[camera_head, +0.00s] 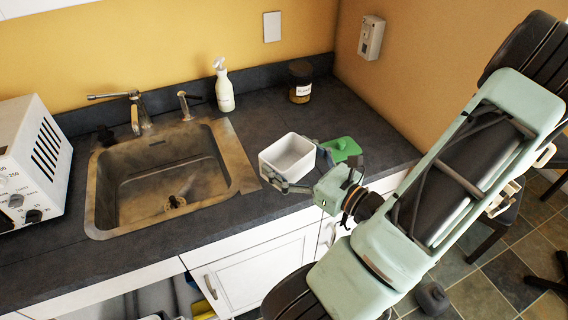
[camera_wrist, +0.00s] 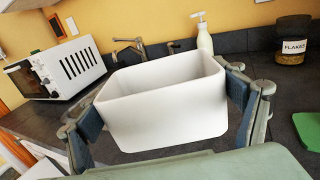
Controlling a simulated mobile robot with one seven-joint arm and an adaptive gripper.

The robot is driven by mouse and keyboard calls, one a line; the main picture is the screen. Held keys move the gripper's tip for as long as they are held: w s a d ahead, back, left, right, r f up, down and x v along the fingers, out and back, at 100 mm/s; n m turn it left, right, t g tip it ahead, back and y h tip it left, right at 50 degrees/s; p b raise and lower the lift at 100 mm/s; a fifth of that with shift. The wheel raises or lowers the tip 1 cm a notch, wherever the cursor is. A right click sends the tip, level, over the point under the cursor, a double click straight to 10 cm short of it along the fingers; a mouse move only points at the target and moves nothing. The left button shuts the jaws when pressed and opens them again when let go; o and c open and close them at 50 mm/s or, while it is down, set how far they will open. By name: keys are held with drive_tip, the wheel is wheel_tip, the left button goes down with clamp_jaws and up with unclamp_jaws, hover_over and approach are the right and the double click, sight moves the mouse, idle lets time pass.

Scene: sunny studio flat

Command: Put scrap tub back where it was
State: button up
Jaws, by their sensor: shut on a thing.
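The scrap tub (camera_head: 287,158) is a white, open-topped rectangular tub. It is at the right of the sink in the head view, over the counter near its front edge. My gripper (camera_head: 296,168) is shut on it, with one finger on each side. In the wrist view the tub (camera_wrist: 165,108) fills the middle, between the two blue-grey pads of my gripper (camera_wrist: 164,110). The tub looks empty where its inside shows. I cannot tell whether its base touches the counter.
A green board or lid (camera_head: 343,149) lies just right of the tub. A metal sink (camera_head: 103,190) is at the left, with a microwave (camera_head: 35,160) beyond it. A white bottle (camera_head: 223,88) and a flakes jar (camera_head: 300,82) stand at the back. The counter (camera_head: 262,113) between them is clear.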

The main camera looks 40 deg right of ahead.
sight(291, 148)
drive_tip(key=shift+w+d+f+b, duration=0.7)
drive_tip(key=shift+w+f+b, duration=0.05)
drive_tip(key=shift+b, duration=2.15)
drive_tip(key=b, duration=0.3)
drive_tip(key=shift+w+d+f, duration=0.1)
drive_tip(key=shift+w, duration=0.25)
drive_tip(key=shift+w+b, duration=0.1)
drive_tip(key=shift+b, duration=0.35)
drive_tip(key=shift+w+d, duration=0.1)
drive_tip(key=shift+w, duration=0.1)
drive_tip(key=w+d, duration=0.1)
drive_tip(key=w+f, duration=0.1)
drive_tip(key=w+d+f, duration=0.1)
drive_tip(key=shift+w+d+b, duration=0.3)
drive_tip(key=shift+w+d, duration=0.05)
drive_tip(key=w+f, duration=0.1)
drive_tip(key=w+d+f, duration=0.1)
drive_tip(key=f, duration=0.1)
drive_tip(key=d+f+b, duration=0.1)
drive_tip(key=shift+w+f, duration=0.15)
drive_tip(key=shift+w, duration=0.25)
drive_tip(key=shift+w+d+f, duration=0.25)
drive_tip(key=shift+w+f, duration=0.15)
drive_tip(key=shift+f, duration=0.25)
drive_tip(key=shift+d+f+b, duration=0.1)
drive_tip(key=shift+f+b, duration=0.2)
drive_tip(key=shift+f, duration=1.25)
